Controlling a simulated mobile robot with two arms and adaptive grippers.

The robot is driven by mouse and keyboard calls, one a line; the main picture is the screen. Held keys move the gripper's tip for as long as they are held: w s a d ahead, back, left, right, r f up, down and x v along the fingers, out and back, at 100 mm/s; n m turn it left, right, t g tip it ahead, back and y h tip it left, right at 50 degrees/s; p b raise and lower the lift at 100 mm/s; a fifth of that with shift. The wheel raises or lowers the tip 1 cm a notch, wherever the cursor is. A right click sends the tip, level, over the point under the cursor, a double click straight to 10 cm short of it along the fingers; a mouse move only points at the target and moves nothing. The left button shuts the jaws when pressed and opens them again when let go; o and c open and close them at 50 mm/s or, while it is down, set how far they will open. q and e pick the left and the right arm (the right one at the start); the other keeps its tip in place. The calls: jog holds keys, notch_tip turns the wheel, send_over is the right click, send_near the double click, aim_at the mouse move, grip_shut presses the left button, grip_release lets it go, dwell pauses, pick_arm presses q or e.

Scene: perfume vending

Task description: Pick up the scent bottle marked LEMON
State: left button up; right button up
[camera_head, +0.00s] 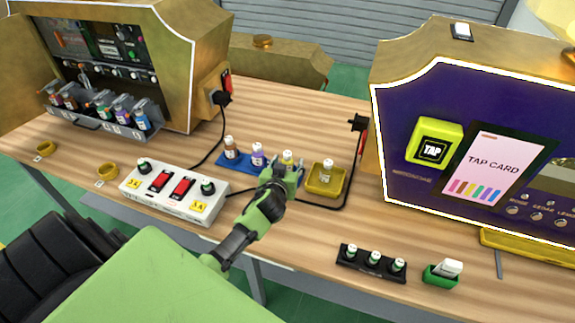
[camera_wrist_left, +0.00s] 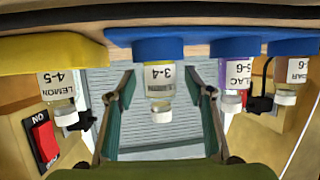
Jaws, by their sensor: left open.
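The LEMON bottle (camera_wrist_left: 58,90), labelled 4-5 with a white cap, stands in a yellow tray (camera_wrist_left: 30,56). The left wrist view shows it upside down, left of my left fingers. In the head view the LEMON bottle (camera_head: 327,173) stands in the yellow tray (camera_head: 314,187), just right of my left gripper (camera_head: 284,171). The left gripper is open. In the left wrist view a different bottle (camera_wrist_left: 160,82), marked 3-4 and with its name hard to read, appears between its fingers, on a blue holder (camera_wrist_left: 160,47). My right gripper is not in view.
A switch box (camera_head: 172,205) lies left; the purple TAP CARD machine (camera_head: 400,185) stands right. A black cable runs near the yellow tray.

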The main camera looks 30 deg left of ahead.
pick_arm(q)
jog(key=c, duration=1.3)
jog(key=shift+o, duration=0.2)
